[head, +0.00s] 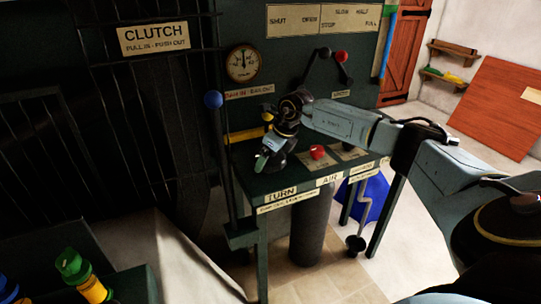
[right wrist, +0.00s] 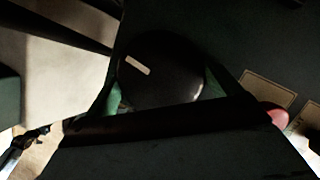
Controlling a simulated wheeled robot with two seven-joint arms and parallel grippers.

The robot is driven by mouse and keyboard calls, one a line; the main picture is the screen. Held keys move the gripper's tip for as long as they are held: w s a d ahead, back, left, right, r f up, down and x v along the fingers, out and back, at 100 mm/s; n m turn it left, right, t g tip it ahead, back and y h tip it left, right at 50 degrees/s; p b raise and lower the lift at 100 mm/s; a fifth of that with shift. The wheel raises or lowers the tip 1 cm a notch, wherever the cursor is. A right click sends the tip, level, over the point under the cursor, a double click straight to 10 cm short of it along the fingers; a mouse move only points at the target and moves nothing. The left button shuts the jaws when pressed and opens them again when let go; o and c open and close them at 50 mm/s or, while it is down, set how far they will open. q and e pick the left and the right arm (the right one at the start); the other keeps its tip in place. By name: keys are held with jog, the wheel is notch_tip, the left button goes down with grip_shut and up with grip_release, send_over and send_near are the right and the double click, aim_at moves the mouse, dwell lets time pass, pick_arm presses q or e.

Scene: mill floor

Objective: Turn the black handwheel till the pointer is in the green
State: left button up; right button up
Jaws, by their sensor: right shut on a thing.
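The black handwheel (right wrist: 178,82) is a dark round disc with a pale bar on its top in the right wrist view. In the head view my gripper mostly hides it, above the TURN label (head: 281,195). My right gripper (head: 267,158) is shut on the wheel from above, with a green finger showing at each side of the disc in the right wrist view. The round gauge (head: 243,63) hangs on the dark panel behind. Its pointer looks roughly upright; the green zone is too small to make out. My left gripper is not in view.
A red button (head: 317,152) stands right of the wheel. A lever with a blue knob (head: 213,100) rises to its left. Levers with black and red knobs (head: 341,57) are on the panel behind. A crank (head: 362,215) hangs below the console's right end.

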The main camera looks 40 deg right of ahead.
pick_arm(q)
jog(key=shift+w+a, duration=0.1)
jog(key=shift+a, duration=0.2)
pick_arm(e)
jog(key=o, duration=0.7)
jog(key=shift+s+r, duration=0.1)
jog(key=shift+r, duration=0.1)
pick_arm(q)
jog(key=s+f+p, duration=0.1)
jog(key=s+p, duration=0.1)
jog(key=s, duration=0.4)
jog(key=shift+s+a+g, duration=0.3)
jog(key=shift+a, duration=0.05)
pick_arm(e)
jog(key=v, duration=1.3)
jog(key=shift+d, duration=0.15)
